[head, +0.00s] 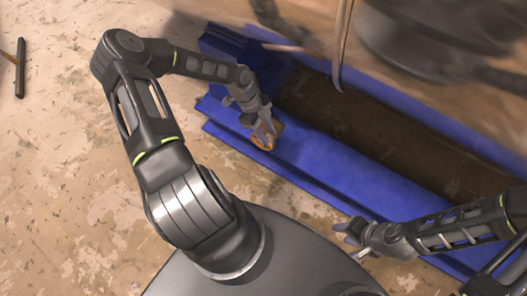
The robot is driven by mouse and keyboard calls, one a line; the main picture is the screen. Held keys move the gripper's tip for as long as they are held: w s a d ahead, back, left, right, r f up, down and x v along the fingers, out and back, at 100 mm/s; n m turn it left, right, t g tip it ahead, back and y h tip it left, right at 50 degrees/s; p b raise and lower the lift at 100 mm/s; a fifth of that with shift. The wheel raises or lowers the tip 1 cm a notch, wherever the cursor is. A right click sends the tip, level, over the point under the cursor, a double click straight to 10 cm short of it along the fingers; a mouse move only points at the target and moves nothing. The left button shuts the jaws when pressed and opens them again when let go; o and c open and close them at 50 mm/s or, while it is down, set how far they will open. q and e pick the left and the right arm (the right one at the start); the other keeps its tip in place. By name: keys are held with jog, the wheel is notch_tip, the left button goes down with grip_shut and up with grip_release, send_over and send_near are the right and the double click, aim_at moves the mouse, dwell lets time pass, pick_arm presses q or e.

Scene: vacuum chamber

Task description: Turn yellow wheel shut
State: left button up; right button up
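A small orange-yellow wheel (277,128) is at the near side of the blue frame, left of the picture's middle in the head view. My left gripper (264,130) reaches down to it from above, with its fingertips at the wheel. The gripper covers part of the wheel, and I cannot tell whether the fingers are closed on it. My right gripper (350,240) is at the lower right, over the near edge of the blue frame. Its fingers look spread apart with nothing between them, well away from the wheel.
A long blue frame (330,165) with a dark brown inner surface (350,115) runs from upper left to lower right. A large blurred metal body (430,40) and a hanging strap (342,45) are above it. A dark rod (20,68) stands at far left.

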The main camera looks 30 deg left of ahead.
pick_arm(q)
jog(key=m, duration=0.1)
send_near(263, 149)
jog(key=shift+w+d+r+y, duration=0.3)
jog(key=shift+w+d+r, duration=0.1)
jog(key=shift+r, duration=0.1)
jog(key=shift+d, duration=0.1)
jog(key=b+x, duration=0.1)
jog(key=x, duration=0.7)
jog(key=shift+s+r, duration=0.1)
jog(key=shift+c, duration=0.4)
grip_shut()
